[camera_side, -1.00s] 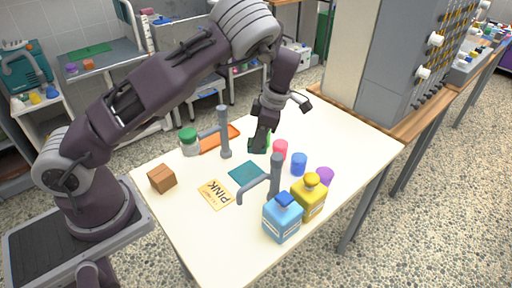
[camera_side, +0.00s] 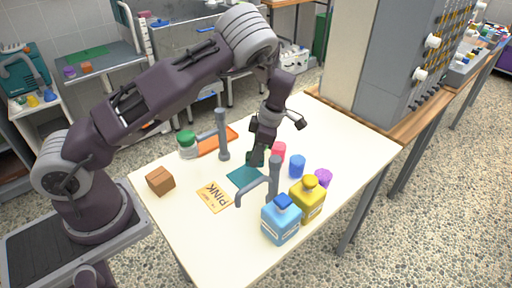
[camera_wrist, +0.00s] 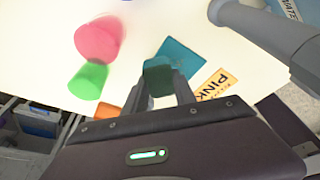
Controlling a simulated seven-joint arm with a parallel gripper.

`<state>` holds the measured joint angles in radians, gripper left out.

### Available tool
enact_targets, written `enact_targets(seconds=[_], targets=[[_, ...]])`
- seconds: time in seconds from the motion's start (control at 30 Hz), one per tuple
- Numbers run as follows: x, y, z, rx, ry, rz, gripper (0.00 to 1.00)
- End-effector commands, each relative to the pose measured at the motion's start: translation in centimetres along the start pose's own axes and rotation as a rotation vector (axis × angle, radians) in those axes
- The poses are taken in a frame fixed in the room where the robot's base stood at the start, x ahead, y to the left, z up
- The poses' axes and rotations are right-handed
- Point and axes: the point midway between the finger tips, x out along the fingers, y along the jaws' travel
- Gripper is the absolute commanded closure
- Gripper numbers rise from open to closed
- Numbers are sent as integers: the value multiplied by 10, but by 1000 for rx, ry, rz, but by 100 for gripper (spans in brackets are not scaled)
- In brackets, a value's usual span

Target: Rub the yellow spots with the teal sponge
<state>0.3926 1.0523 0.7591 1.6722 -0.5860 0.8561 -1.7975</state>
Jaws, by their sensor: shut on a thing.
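My gripper (camera_side: 257,152) is low over the middle of the white table. In the wrist view, my gripper (camera_wrist: 161,86) is shut on a dark teal block, the teal sponge (camera_wrist: 157,74). The sponge also shows, small and dark, at the fingertips in the side view (camera_side: 256,160). A flat teal square (camera_side: 245,176) lies on the table beside the sponge; in the wrist view the square (camera_wrist: 182,55) is partly behind it. I cannot tell whether the sponge touches the table. I make out no yellow spots in either current view.
A card marked PINK (camera_side: 214,197) lies by the square. Grey posts (camera_side: 223,135) (camera_side: 274,180) stand nearby.

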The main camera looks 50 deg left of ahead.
Motion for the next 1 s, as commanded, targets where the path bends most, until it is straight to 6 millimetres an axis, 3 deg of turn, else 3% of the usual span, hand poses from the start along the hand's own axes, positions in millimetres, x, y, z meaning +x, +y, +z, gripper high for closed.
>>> enact_targets(seconds=[0.3, 1.0], targets=[[34, 0, 8, 0, 2, -2, 100], [44, -46, -36, 0, 0, -2, 100]])
